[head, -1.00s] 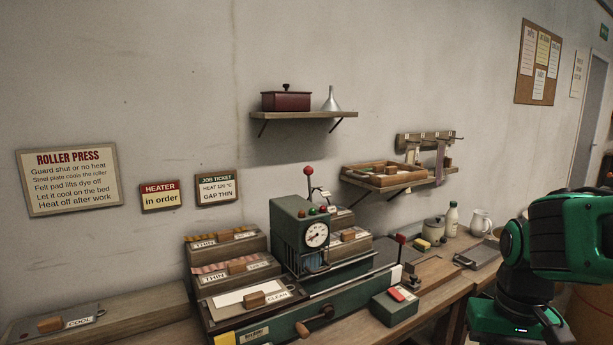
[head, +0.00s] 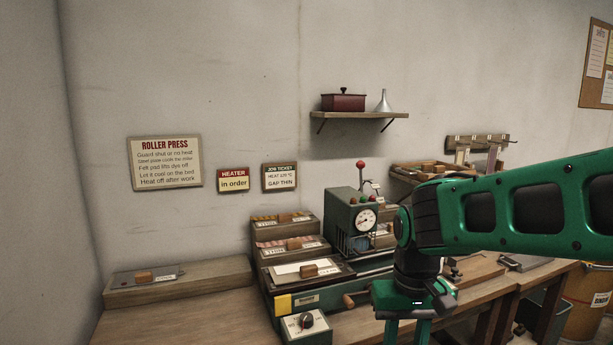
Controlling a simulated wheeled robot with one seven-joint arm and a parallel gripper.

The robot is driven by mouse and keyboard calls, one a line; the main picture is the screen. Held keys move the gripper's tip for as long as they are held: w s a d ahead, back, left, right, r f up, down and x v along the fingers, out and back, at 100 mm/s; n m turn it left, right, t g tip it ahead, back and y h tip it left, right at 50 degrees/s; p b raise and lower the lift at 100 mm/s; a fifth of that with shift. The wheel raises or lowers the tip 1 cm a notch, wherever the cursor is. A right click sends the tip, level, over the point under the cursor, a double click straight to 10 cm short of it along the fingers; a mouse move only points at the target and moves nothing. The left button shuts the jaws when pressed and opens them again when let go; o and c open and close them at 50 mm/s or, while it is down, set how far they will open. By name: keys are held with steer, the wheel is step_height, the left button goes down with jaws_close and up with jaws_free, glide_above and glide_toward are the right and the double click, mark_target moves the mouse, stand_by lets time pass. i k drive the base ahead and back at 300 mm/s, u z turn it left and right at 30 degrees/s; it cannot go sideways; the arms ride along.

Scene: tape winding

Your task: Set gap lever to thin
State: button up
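The green roller press (head: 345,222) stands on the bench, with a round white dial (head: 364,220) on its front. A lever with a red ball knob (head: 360,164) stands upright on top, beside a small plate too small to read. I cannot tell for sure that this is the gap lever, nor read its setting. The job ticket (head: 279,177) on the wall reads GAP THIN. My gripper (head: 406,335) points down in front of the press's right side. Its fingers run out of the bottom edge, so the tips are hidden. My green arm covers the press's right part.
Trays (head: 290,246) with wooden-handled plates stand left of the press. A control box with a black knob (head: 306,321) is at the front edge. A wall shelf (head: 360,115) hangs above. The bench front-left is clear.

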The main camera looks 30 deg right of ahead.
mark_target(360, 163)
steer(key=u, duration=0.6)
steer(key=i, duration=0.4)
steer(key=z, duration=1.3)
